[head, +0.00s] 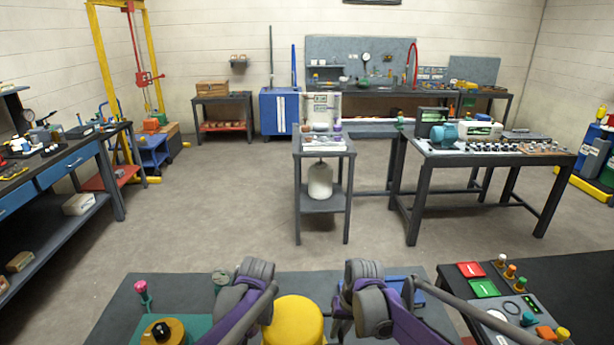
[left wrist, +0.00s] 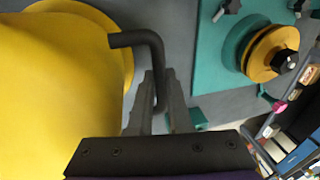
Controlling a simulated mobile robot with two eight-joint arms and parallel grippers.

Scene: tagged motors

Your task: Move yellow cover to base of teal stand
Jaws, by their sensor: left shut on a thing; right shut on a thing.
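The yellow cover (head: 294,322) is a large rounded yellow body at the near edge of the head view, between my two arms. It fills the left side of the left wrist view (left wrist: 60,85), with a wider round flange and a bent black handle (left wrist: 150,45). My left gripper (left wrist: 163,95) is shut on that handle. My right gripper (head: 341,326) is at the right side of the cover, shut on it; its contact is mostly hidden. The teal stand (head: 201,327) is left of the cover, with a yellow and black round part (left wrist: 268,52) on its plate.
The grey table (head: 115,310) carries the stand and a pink knob (head: 140,287). A blue item (head: 405,290) lies by my right arm. A dark bench with a control panel (head: 515,310) stands at right. The floor beyond is open up to a small cart (head: 322,205).

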